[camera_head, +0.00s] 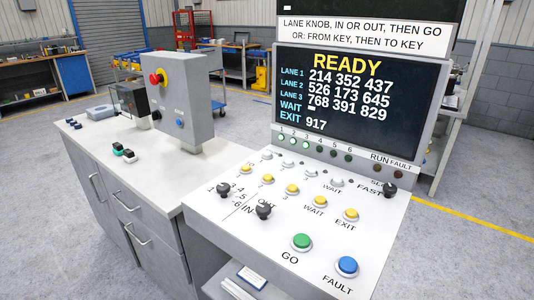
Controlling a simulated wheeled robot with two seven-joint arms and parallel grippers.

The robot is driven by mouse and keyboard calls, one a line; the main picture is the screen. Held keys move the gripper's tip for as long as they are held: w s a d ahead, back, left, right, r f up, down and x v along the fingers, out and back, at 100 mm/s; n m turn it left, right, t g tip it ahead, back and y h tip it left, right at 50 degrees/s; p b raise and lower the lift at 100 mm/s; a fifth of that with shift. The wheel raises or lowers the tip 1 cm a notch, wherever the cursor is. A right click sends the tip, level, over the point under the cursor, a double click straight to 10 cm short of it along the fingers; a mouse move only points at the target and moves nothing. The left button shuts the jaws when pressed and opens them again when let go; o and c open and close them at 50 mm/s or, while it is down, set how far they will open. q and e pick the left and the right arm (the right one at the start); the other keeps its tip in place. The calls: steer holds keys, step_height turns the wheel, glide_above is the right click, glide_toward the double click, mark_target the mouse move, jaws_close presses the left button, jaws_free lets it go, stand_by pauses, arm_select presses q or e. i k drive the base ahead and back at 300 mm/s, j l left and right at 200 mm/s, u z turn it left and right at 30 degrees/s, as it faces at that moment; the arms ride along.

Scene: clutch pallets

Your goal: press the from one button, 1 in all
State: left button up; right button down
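The sloped white control panel (225,222) carries two rows of small buttons. The back row has white buttons, including a far-left one (267,155) and a right one (337,182). The front row has yellow buttons, including a far-left one (246,168) and one by EXIT (351,215). The FROM label is too small to read, so I cannot tell for certain which button is from one. The screen (358,95) reads READY, with lanes 214 352 437, 526 173 645 and 768 391 829, a dash for WAIT and EXIT 917. Neither gripper is in view.
Black knobs stand at the panel's left (223,188), front (263,211) and right (389,190). A green GO button (302,242) and blue FAULT button (347,266) are in front. A grey box with a red emergency stop (158,77) stands on the left cabinet.

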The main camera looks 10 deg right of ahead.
mark_target(267, 154)
steer(key=i+j+z, duration=0.1)
steer(key=i+j, duration=0.15)
steer(key=i+j+z, duration=0.1)
steer(key=j, duration=0.3)
steer(key=i+j+z, duration=0.1)
steer(key=i+j, duration=0.25)
steer(key=i+j+z, duration=0.15)
steer(key=j, duration=0.2)
steer(key=i+j+z, duration=0.1)
steer(key=j, duration=0.3)
steer(key=i, duration=0.1)
